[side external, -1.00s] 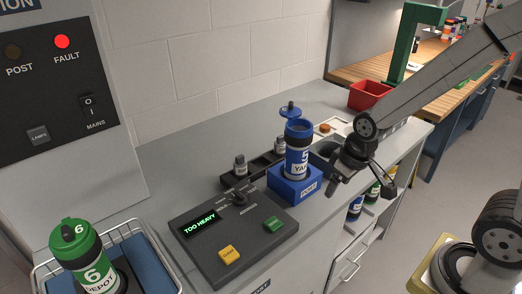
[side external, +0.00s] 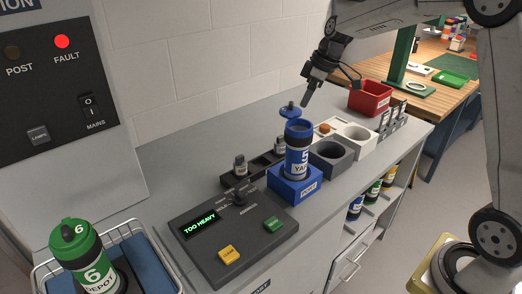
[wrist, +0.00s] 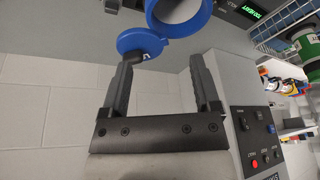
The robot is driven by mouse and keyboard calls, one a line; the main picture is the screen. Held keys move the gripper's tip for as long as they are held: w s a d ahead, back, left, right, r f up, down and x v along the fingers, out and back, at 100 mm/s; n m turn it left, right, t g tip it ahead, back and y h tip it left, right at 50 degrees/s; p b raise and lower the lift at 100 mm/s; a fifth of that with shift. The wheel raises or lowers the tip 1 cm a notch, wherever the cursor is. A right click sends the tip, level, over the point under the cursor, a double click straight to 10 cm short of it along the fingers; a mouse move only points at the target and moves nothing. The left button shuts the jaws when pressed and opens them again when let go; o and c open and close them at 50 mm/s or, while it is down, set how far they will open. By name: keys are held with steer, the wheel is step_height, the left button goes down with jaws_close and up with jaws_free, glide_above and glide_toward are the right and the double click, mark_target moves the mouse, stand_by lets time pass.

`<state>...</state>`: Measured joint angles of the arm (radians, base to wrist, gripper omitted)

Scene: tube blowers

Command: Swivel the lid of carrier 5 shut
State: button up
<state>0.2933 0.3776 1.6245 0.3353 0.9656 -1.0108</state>
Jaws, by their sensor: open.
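Carrier 5 (side external: 298,152), a blue tube with a white band, stands upright in the blue post block (side external: 295,186). Its mouth is uncovered. Its round blue lid (side external: 290,112) is swung out to the far side of the mouth. In the wrist view, the lid (wrist: 140,42) sits beside the open rim (wrist: 178,22). My gripper (side external: 308,97) is open and empty, pointing down just above and behind the lid. In the wrist view, my gripper (wrist: 161,64) has its left finger close to the lid or overlapping it; contact cannot be told.
A control box (side external: 232,238) reading "TOO HEAVY" is left of the post. Small dark weights stand in a rack (side external: 262,166) behind. Grey and white holders (side external: 330,160) and a red bin (side external: 370,97) are to the right. Green carrier 6 (side external: 82,255) stands at front left.

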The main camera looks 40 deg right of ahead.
mark_target(291, 102)
steer(key=w+d+r+n, duration=0.1)
steer(key=w, duration=0.1)
steer(key=w+d+r+n, duration=0.1)
steer(key=w+d+r, duration=0.1)
steer(key=shift+y, duration=0.3)
steer(key=shift+x, duration=3.9)
steer(key=shift+w, duration=0.1)
jaws_close()
steer(key=shift+r, duration=0.1)
